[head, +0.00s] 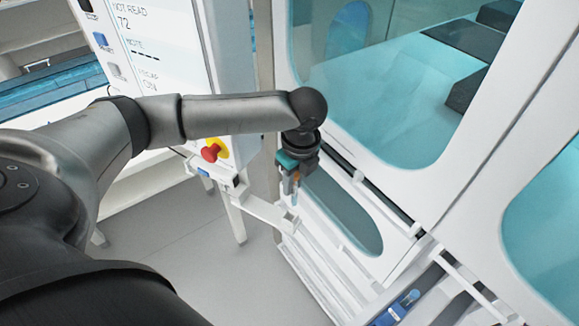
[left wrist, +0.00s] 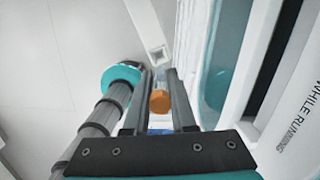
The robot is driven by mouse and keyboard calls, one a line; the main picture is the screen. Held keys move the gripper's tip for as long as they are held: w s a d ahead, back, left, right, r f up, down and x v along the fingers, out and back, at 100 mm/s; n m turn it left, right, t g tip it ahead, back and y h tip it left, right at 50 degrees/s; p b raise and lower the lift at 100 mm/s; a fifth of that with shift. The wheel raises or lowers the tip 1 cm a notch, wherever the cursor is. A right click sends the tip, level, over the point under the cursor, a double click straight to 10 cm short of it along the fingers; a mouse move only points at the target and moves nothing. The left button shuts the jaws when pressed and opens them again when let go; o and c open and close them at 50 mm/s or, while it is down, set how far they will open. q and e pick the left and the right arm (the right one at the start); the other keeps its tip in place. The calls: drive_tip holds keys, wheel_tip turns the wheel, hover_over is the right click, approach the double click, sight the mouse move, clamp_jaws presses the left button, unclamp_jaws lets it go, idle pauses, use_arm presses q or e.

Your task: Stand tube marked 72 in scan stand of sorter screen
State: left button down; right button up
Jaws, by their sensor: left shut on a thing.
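My left gripper (head: 290,188) is shut on a tube (head: 295,184) with an orange cap. In the left wrist view the orange cap (left wrist: 160,102) sits between the two fingers (left wrist: 155,95); the marking on the tube cannot be read. The sorter screen (head: 155,40) at the upper left shows "NOT READ" and "72". A white arm ending in a small square holder (head: 287,223), which looks like the scan stand, reaches out below the gripper. Its square opening (left wrist: 158,55) shows just beyond the fingers in the left wrist view. The tube is above or beside it; the exact gap cannot be told.
A red stop button on a yellow base (head: 213,150) is left of the gripper. The white cabinet with tinted windows (head: 430,150) stands close on the right. A blue rack (head: 388,317) with a tube is at the lower right. Open floor (head: 180,240) lies below.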

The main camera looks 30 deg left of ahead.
use_arm(q)
drive_tip(key=shift+m, duration=0.8)
drive_tip(key=f+b, duration=0.2)
drive_tip(key=a+f+b, duration=0.1)
drive_tip(key=f+b, duration=0.1)
drive_tip(key=b, duration=0.1)
drive_tip(key=shift+f+b, duration=0.35)
drive_tip(key=shift+f+p, duration=0.1)
drive_tip(key=shift+p, duration=0.45)
